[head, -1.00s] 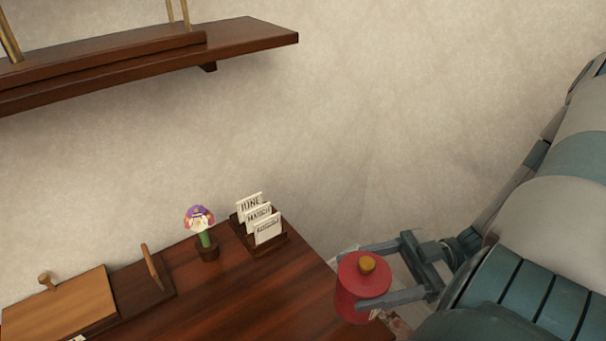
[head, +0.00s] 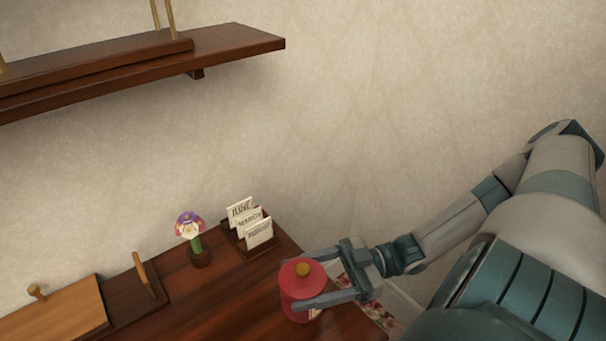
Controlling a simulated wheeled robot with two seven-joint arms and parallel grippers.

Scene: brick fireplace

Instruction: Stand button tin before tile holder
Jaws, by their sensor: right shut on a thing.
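The button tin (head: 298,287) is a red cylinder with a yellow-orange knob on its lid. My right gripper (head: 305,284) is shut around its sides, and the tin is upright. It shows over the right part of the wooden table, in front of the tile holder. I cannot tell whether its base touches the table. The tile holder (head: 233,238) is a dark wooden stand near the table's back right edge, with white month tiles (head: 250,220) in it. A gap shows between tin and holder. My left gripper is not in view.
A flower figure (head: 189,230) in a round base stands left of the holder. A light wooden box (head: 60,318) and a dark stand with an upright peg (head: 144,275) lie further left. A wall shelf (head: 225,46) hangs above. Bare table top (head: 220,300) lies left of the tin.

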